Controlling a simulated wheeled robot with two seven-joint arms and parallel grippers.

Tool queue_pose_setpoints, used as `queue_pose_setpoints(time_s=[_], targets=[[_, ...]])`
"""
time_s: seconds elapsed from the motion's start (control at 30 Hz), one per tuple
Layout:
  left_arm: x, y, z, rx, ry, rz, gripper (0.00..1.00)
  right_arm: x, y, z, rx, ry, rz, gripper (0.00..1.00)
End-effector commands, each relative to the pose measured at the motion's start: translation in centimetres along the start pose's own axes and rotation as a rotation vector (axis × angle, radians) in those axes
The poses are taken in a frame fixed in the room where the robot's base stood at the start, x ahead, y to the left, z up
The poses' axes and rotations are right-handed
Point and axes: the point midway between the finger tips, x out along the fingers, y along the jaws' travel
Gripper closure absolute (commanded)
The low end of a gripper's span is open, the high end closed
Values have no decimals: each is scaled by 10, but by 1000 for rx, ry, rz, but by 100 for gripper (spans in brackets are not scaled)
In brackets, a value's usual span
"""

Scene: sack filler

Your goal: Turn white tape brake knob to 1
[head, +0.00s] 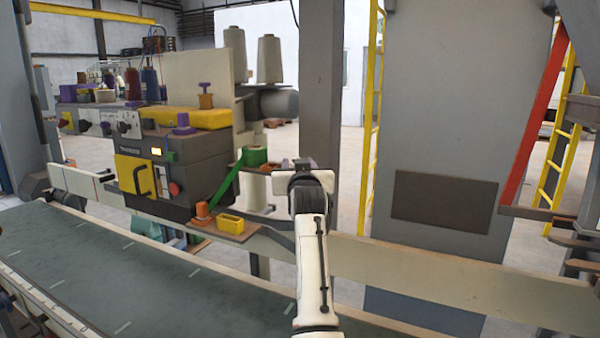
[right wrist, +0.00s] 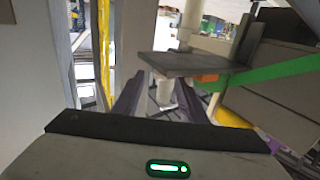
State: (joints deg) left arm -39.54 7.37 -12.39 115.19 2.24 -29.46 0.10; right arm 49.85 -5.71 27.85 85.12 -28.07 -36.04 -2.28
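A green tape roll (head: 254,155) sits on a small bracket right of the grey sewing machine (head: 190,165), and its green tape (head: 228,186) slants down left; the tape also shows in the right wrist view (right wrist: 275,72). Several small knobs (head: 123,124) are on the machine's left panel, too small to read. I cannot tell which knob is the white tape brake knob, and its setting is not legible. My right gripper (head: 297,165) is right of the tape roll. In the right wrist view its dark fingers (right wrist: 157,103) are apart, with nothing visibly held. My left gripper is not in view.
A dark plate (right wrist: 190,64) is just beyond the right fingers, with a pale cylinder (right wrist: 163,88) below it. The conveyor belt (head: 130,270) is clear. A grey post (head: 333,110) stands behind my right gripper.

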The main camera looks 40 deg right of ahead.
Motion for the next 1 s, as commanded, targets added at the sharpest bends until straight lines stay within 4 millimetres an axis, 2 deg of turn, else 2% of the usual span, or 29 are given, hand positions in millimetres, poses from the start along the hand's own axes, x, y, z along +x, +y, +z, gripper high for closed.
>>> queue_pose_setpoints(time_s=[0.2,0.43,0.6,1.0], targets=[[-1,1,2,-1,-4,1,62,-41,0,1,2,0,-1,61],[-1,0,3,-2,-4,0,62,-75,-1,1,2,0,-1,61],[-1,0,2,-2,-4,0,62,-85,0,0,1,-1,0,61],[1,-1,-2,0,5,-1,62,-85,0,0,1,0,0,61]])
